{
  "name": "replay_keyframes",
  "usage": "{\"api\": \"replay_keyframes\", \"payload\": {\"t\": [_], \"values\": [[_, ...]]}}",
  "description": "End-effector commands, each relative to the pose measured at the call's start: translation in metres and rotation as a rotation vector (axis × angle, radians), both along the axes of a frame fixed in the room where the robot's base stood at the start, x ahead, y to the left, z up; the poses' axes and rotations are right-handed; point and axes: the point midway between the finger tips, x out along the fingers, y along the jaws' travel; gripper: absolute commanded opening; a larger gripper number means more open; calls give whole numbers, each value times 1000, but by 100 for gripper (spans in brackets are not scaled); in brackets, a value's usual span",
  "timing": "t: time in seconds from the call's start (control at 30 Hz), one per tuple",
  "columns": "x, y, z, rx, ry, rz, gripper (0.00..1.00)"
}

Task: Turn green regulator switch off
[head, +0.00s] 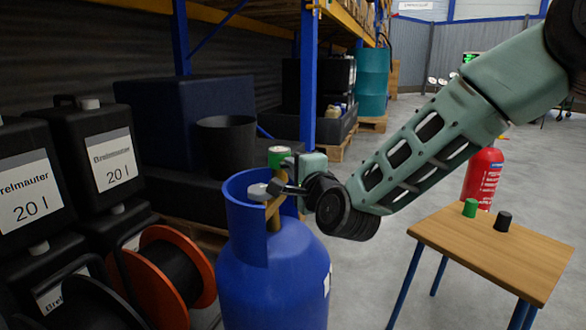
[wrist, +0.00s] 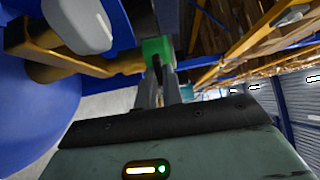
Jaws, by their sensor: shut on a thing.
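A blue gas cylinder (head: 275,275) stands upright with a blue collar around its top; it also fills the left of the wrist view (wrist: 35,115). Inside the collar is a brass valve (head: 273,213) with a grey rounded knob (head: 258,192); the knob shows upper left in the wrist view (wrist: 78,22). A green regulator switch (head: 279,156) shows above the collar. In the wrist view the green switch (wrist: 158,49) is at my fingertips. My gripper (wrist: 160,66) reaches in from the right and is shut on it. The fingers partly hide the switch, so its setting cannot be told.
A wooden table (head: 500,250) at right holds a green cap (head: 470,208) and a black cap (head: 503,220). A red extinguisher (head: 482,178) stands behind it. Black canisters (head: 110,165) and an orange cable reel (head: 150,285) crowd the left. Grey floor is open between cylinder and table.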

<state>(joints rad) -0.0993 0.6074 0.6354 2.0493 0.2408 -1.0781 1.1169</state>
Motion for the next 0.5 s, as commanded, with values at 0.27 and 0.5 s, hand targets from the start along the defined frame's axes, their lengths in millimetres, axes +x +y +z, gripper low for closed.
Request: {"api": "replay_keyframes", "payload": {"t": [0.27,0.5], "values": [[0,0,0,0,1,1,0],[0,0,0,0,0,1,31]]}}
